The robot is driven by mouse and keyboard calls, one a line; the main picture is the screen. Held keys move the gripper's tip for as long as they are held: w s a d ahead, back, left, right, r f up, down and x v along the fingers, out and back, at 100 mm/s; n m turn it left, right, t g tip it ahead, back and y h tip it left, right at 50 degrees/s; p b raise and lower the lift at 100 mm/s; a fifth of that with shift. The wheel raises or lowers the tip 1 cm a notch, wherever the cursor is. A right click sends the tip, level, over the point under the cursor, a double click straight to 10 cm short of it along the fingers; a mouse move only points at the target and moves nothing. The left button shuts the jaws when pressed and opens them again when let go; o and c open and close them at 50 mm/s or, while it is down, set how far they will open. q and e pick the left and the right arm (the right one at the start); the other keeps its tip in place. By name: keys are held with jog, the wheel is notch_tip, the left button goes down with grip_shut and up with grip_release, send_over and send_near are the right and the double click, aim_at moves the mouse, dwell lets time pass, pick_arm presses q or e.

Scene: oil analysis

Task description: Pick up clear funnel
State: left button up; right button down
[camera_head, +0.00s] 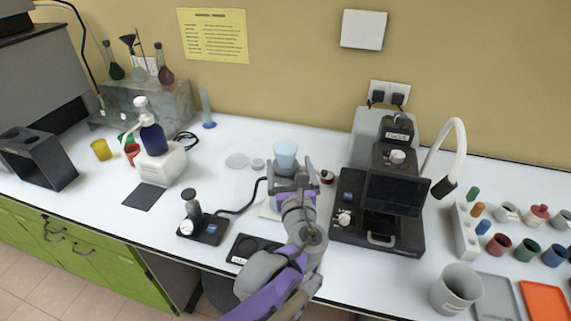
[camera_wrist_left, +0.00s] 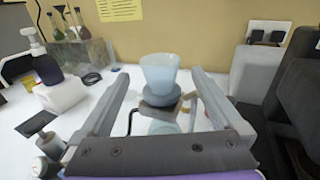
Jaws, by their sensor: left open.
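The clear funnel (camera_head: 286,153) is a pale blue, translucent, cup-like piece standing upright near the middle of the table. In the left wrist view the funnel (camera_wrist_left: 160,72) shows centrally, with a dark grey ring (camera_wrist_left: 160,97) around its lower part. My left gripper (camera_head: 289,175) is open and empty, just on the near side of the funnel. In the left wrist view the two fingers (camera_wrist_left: 160,88) lie to the left and right of it, with clear gaps. I cannot tell whether the tips reach level with its sides. My right gripper is not in view.
A black and grey machine (camera_head: 378,215) stands close on the right. A flat clear dish (camera_head: 237,160) lies left of the funnel. The yellow wall (camera_head: 280,70) is behind.

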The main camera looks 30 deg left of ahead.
aim_at(284, 141)
pick_arm(q)
jog(key=x, duration=0.5)
jog(key=shift+w+a+r, duration=0.1)
jog(key=shift+w+r, duration=0.05)
jog(key=shift+w, duration=0.15)
jog(key=x, duration=0.5)
jog(key=shift+a+p, duration=0.15)
jog(key=shift+p, duration=0.2)
jog(key=shift+c, duration=0.9)
jog(key=c, duration=1.1)
jog(key=shift+o, duration=0.2)
jog(key=shift+r, duration=0.15)
notch_tip(284, 141, up, 10)
jog(key=shift+f+p, duration=0.15)
jog(key=shift+p, duration=0.3)
jog(key=shift+s+f, duration=0.1)
